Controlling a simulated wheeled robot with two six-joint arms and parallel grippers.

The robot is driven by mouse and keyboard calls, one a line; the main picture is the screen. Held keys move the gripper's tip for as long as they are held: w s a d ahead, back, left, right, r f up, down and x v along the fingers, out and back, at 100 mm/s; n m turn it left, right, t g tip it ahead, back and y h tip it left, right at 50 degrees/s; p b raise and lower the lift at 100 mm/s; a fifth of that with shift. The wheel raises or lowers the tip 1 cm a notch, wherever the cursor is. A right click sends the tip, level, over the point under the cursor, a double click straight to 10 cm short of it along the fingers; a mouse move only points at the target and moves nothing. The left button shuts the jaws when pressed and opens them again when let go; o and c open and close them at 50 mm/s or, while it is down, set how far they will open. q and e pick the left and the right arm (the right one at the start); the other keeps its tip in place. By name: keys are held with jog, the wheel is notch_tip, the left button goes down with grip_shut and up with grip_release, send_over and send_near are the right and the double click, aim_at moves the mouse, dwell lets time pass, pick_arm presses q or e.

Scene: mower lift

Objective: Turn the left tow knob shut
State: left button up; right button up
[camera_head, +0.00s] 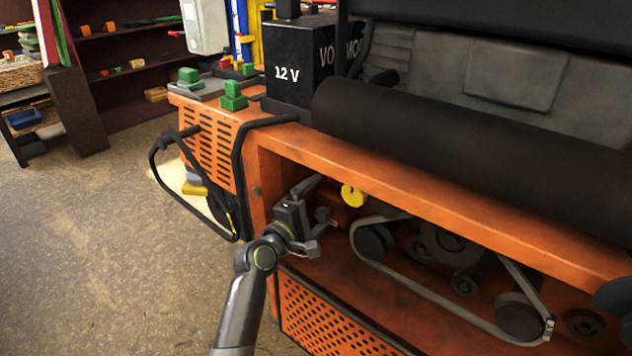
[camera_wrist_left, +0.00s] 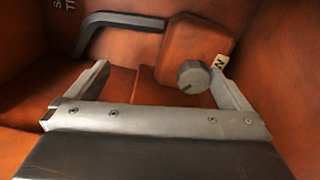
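The tow knob is a small grey round knob (camera_wrist_left: 193,76) with a dark line on its face, on an orange housing (camera_wrist_left: 200,45) in the left wrist view. A black bent lever (camera_wrist_left: 125,20) runs left from that housing. My left gripper (camera_wrist_left: 162,72) is open and empty, with the knob between its fingers' lines but nearer the right finger. In the head view my left gripper (camera_head: 314,212) reaches into the machine's open bay, just left of the orange housing (camera_head: 338,207); the knob is hidden there. My right gripper is out of view.
The orange machine frame (camera_head: 440,215) overhangs the bay. A yellow disc (camera_head: 352,195) and a belt with pulleys (camera_head: 420,280) lie to the right. A black 12 V battery (camera_head: 295,65) stands above. Open floor (camera_head: 90,250) is on the left.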

pick_arm(q)
notch_tip(320, 180, up, 6)
jog(key=t, duration=0.1)
jog(key=shift+r+p, duration=0.2)
jog(key=shift+p, duration=0.1)
jog(key=shift+w+d, duration=0.1)
jog(key=shift+g, duration=0.6)
notch_tip(320, 180, down, 5)
jog(key=shift+d+r, duration=0.1)
jog(key=shift+d, duration=0.05)
jog(key=shift+c, duration=1)
jog(key=shift+s, duration=0.25)
jog(key=shift+c, duration=0.2)
jog(key=shift+s+a+p, duration=0.2)
jog(key=shift+s+p, duration=0.2)
jog(key=shift+c, duration=0.3)
jog(key=v, duration=0.3)
jog(key=shift+s+a+p, duration=0.15)
jog(key=shift+a+p, duration=0.2)
jog(key=shift+p, duration=0.05)
jog(key=c, duration=0.3)
jog(key=shift+f+p+v, duration=0.4)
jog(key=shift+p+v, duration=0.1)
jog(key=shift+v, duration=2.1)
jog(key=shift+f+p+v, duration=0.4)
jog(key=shift+p+v, duration=0.15)
jog(key=shift+v, duration=2.1)
jog(key=shift+f+p+v, duration=0.4)
jog(key=shift+p+v, duration=0.1)
jog(key=shift+v, duration=2.1)
